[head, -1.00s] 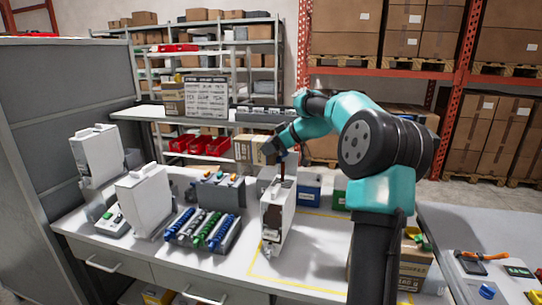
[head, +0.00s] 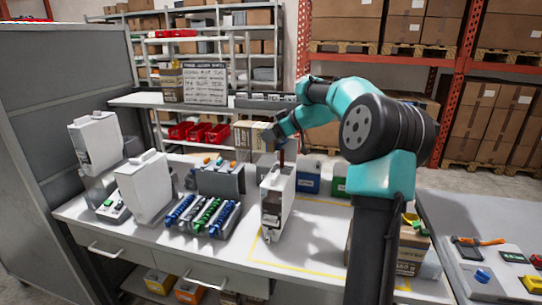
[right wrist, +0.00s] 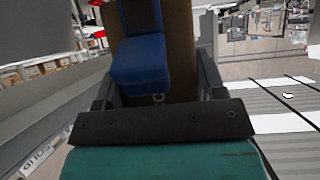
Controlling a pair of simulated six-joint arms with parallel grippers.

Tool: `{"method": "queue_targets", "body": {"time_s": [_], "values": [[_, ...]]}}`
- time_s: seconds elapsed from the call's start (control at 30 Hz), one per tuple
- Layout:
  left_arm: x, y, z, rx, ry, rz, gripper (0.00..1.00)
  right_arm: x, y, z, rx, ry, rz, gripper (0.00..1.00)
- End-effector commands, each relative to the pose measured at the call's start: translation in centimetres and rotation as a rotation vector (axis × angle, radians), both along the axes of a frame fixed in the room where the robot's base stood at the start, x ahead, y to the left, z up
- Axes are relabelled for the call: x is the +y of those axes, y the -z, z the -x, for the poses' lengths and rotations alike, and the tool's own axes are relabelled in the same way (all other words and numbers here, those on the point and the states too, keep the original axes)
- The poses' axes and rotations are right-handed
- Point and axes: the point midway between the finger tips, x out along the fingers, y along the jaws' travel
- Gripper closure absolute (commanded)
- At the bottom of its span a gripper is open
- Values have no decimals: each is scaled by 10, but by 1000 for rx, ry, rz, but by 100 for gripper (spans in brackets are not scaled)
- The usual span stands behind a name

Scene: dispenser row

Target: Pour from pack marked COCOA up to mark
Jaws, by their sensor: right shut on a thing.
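A white dispenser (head: 277,205) stands upright on the bench in the middle of the head view, with a narrow front window showing dark brown. My right gripper (head: 272,140) is above its top and is shut on a brown pack, whose brown face shows between the fingers in the right wrist view (right wrist: 182,60). In the head view the pack is mostly hidden and its marking is not readable. A short dark brown strip (head: 281,158) shows between gripper and dispenser top; whether it is falling powder, I cannot tell. My left gripper is out of view.
Two more white dispensers (head: 145,188) (head: 96,143) stand at the left. A rack with blue and green coils (head: 203,216) sits beside the middle dispenser. A blue box (head: 308,178) stands behind it. A yellow outline marks bare bench to the right.

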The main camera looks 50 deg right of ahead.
Motion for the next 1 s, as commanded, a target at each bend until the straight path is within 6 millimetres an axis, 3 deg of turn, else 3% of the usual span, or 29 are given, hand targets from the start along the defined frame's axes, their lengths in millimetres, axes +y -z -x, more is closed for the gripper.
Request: {"method": "queue_targets", "body": {"time_s": [1.0], "values": [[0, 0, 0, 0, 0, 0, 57, 0, 0, 1, -25, 0, -10, 74]]}}
